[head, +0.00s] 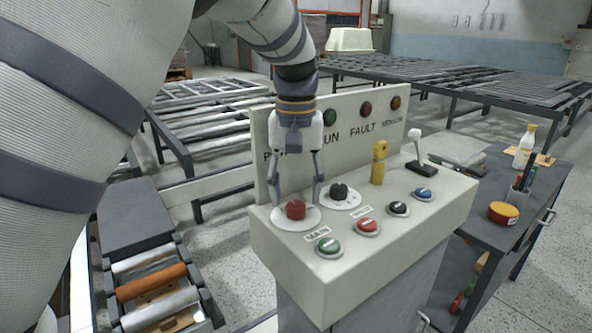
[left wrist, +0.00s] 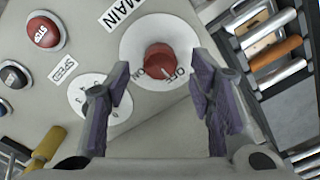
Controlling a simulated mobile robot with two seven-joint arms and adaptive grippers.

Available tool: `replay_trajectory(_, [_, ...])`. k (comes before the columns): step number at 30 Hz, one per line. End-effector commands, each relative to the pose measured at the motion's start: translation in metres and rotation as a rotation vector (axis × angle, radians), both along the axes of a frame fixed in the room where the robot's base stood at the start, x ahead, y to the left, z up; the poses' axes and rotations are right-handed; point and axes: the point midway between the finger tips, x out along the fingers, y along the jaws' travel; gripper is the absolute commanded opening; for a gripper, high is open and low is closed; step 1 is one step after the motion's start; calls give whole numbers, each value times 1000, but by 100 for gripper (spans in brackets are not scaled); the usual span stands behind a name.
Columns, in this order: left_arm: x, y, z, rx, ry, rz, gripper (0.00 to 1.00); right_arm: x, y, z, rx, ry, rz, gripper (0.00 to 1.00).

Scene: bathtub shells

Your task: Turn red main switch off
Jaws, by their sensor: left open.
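The red main switch (head: 296,209) is a red rotary knob on a round white plate at the left of the control panel. In the left wrist view the red knob (left wrist: 160,61) shows a pale mark pointing toward the lower right, near the plate's printed lettering. My left gripper (head: 297,205) points down over the knob with its fingers spread apart. In the left wrist view the left gripper (left wrist: 165,92) is open and empty, and the knob lies ahead between the two fingers. Contact with the knob is not visible. My right gripper is in neither view.
A black rotary knob (head: 339,192) sits close by on the right. Green (head: 328,246), red (head: 367,226), black (head: 398,208) and blue (head: 424,194) buttons line the panel, with a yellow handle (head: 379,163) and a lever (head: 416,148) behind. The upright label board (head: 345,125) stands at the back.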

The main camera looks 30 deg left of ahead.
Motion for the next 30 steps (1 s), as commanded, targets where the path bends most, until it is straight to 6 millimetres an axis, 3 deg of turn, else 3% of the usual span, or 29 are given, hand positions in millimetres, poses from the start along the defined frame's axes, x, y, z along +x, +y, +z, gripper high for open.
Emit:
replay_trajectory(6, [1, 0, 62, 0, -8, 0, 49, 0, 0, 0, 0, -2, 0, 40])
replay_trajectory(12, [0, 0, 92, -1, -3, 0, 49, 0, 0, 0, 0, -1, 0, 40])
replay_trajectory(30, [0, 0, 97, 0, -1, 1, 49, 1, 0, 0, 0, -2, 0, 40])
